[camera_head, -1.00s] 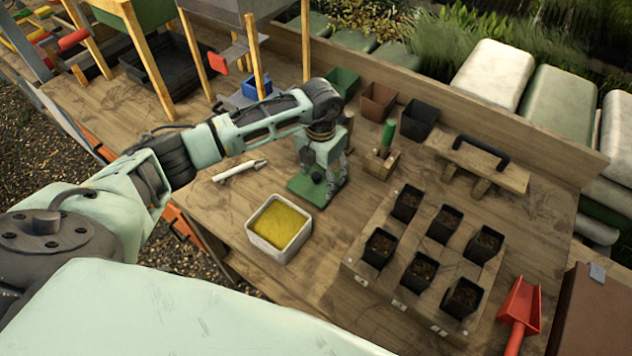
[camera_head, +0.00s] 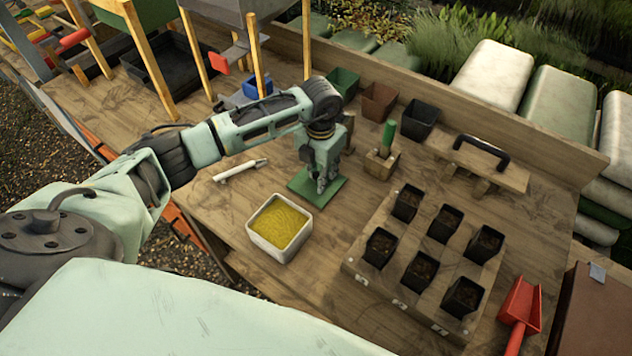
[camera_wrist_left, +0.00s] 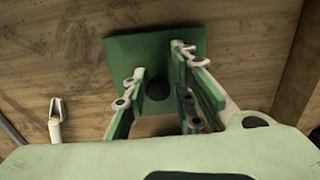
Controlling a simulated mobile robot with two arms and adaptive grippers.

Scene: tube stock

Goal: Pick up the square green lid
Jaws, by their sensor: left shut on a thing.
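The square green lid (camera_head: 303,187) lies on the wooden bench behind the white tub of yellow material (camera_head: 279,228). It also shows in the left wrist view (camera_wrist_left: 125,50), with a round dark knob (camera_wrist_left: 157,91) at its middle. My left gripper (camera_head: 322,184) is over the lid, pointing down. In the left wrist view its two fingers (camera_wrist_left: 159,72) stand on either side of the knob, and it is shut on the lid by this knob. The lid looks flat; I cannot tell any gap beneath it. My right gripper is not in view.
A white-handled tool (camera_head: 240,170) lies left of the lid. A wooden block with a green-handled dibber (camera_head: 386,145) stands to the right. A wooden rack with several soil-filled pots (camera_head: 408,290) and a red scoop (camera_head: 520,305) are further right. Empty pots (camera_head: 379,101) stand behind.

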